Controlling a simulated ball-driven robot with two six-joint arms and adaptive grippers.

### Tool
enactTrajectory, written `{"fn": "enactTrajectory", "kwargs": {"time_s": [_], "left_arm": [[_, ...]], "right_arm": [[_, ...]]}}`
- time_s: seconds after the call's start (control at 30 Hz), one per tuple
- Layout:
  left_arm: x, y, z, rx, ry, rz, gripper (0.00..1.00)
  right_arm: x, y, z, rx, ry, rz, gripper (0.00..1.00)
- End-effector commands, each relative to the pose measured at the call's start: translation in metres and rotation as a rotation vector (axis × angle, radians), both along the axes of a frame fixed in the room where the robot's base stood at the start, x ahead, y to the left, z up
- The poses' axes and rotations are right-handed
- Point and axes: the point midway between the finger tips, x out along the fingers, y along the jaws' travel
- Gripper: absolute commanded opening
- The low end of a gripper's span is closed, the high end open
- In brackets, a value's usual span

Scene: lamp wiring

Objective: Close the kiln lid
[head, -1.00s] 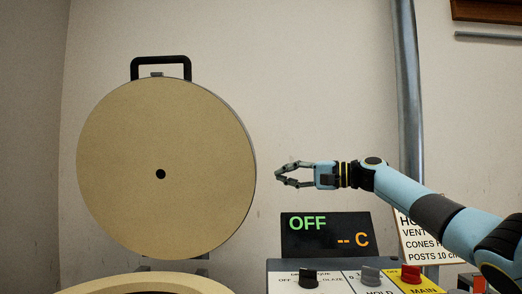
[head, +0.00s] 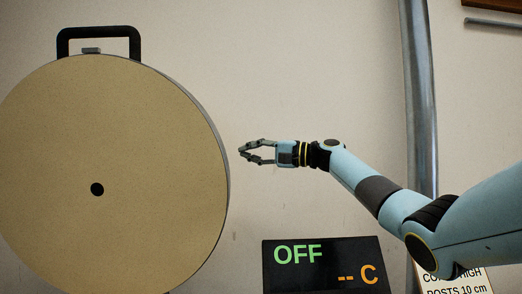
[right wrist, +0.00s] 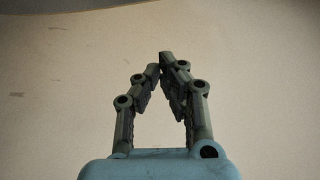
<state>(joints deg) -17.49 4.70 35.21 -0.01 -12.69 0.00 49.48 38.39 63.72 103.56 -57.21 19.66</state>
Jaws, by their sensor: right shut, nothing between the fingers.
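The kiln lid (head: 120,130) stands raised and open in the head view, a large round tan disc with a small dark hole near its middle. Its black handle (head: 99,32) sticks up from its top edge. The lid's left side and bottom run out of the picture. My right gripper (head: 242,153) is just right of the lid's right rim, at about mid height, and looks apart from it. It is shut and empty; the fingertips come together in the right wrist view (right wrist: 163,62). My left gripper is not in view.
A black display (head: 325,266) reading OFF and -- C stands below the right arm. A grey vertical pipe (head: 420,100) and a partly hidden sign (head: 455,282) are at the right. The wall above my right gripper is clear.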

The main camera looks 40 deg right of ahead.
Motion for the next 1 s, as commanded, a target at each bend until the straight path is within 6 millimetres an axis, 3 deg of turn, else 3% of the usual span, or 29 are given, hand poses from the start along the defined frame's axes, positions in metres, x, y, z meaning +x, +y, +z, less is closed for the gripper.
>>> {"fn": "enactTrajectory", "kwargs": {"time_s": [0.23,0.6,1.0], "left_arm": [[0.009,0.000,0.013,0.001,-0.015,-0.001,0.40],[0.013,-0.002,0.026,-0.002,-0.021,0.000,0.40],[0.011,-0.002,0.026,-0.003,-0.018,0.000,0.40]], "right_arm": [[0.036,0.028,0.005,0.002,0.000,0.002,0.00],[0.006,0.045,-0.004,-0.003,0.000,0.000,0.00],[0.002,0.048,-0.005,-0.001,0.001,0.000,0.00]]}}
